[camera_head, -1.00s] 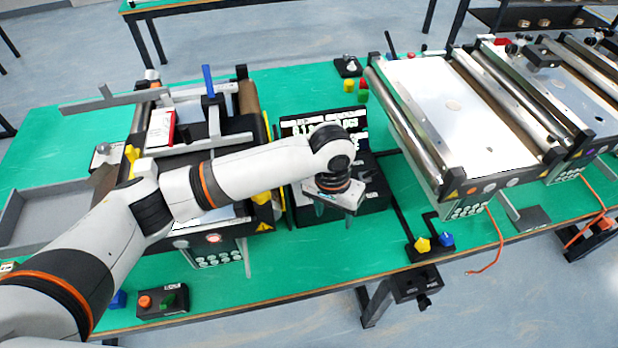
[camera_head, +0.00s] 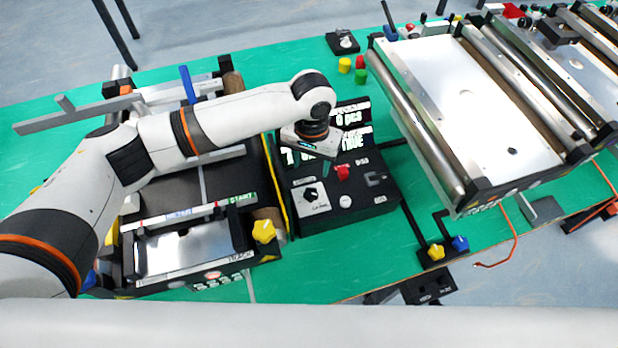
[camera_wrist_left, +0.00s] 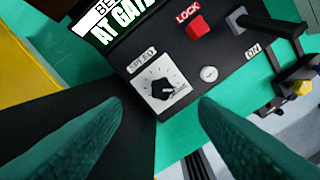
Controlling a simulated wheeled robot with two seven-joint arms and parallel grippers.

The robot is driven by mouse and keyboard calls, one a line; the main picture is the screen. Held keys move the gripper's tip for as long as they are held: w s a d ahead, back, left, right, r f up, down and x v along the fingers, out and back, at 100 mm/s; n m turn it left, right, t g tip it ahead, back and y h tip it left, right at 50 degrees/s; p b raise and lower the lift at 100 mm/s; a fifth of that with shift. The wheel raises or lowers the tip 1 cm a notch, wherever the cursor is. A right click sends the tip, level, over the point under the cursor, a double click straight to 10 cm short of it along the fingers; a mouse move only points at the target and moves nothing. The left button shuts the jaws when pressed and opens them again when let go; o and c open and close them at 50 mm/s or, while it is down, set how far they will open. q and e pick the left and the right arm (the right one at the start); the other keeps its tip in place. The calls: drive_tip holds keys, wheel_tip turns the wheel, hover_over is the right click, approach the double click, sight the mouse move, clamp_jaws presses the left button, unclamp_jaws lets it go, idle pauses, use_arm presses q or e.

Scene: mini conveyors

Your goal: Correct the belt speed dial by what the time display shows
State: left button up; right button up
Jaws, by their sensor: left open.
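The black control box (camera_head: 335,210) stands between the two conveyors. Its SPEED dial (camera_head: 311,195) is a black knob on a white scale. In the left wrist view the dial (camera_wrist_left: 161,89) sits ahead of and between my fingertips, with its white mark toward the lower right. The display (camera_head: 350,115) at the box's back is partly covered by my arm; "0 pcs" shows, the rest is hard to read. In the wrist view the display (camera_wrist_left: 115,22) shows "AT GATE". My left gripper (camera_wrist_left: 160,115) is open and empty over the box, apart from the dial. My right gripper is out of view.
A red LOCK button (camera_wrist_left: 197,25) and a black lever (camera_wrist_left: 268,22) are near the dial. A yellow knob (camera_head: 263,231) is on the left conveyor. The right conveyor (camera_head: 470,105) stands close by. Green table (camera_head: 300,270) is bare in front of the box.

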use_arm(q)
drive_tip(key=p, duration=0.2)
hover_over(312, 191)
drive_tip(key=f, duration=0.4)
drive_tip(key=shift+s+f, duration=0.3)
drive_tip(key=shift+f, duration=0.05)
drive_tip(key=f, duration=0.4)
drive_tip(key=shift+w+a+f, duration=0.1)
drive_tip(key=shift+w+f, duration=0.1)
drive_tip(key=shift+w, duration=0.1)
drive_tip(key=shift+f+p, duration=0.3)
drive_tip(key=shift+f, duration=0.2)
drive_tip(key=shift+s+f, duration=0.1)
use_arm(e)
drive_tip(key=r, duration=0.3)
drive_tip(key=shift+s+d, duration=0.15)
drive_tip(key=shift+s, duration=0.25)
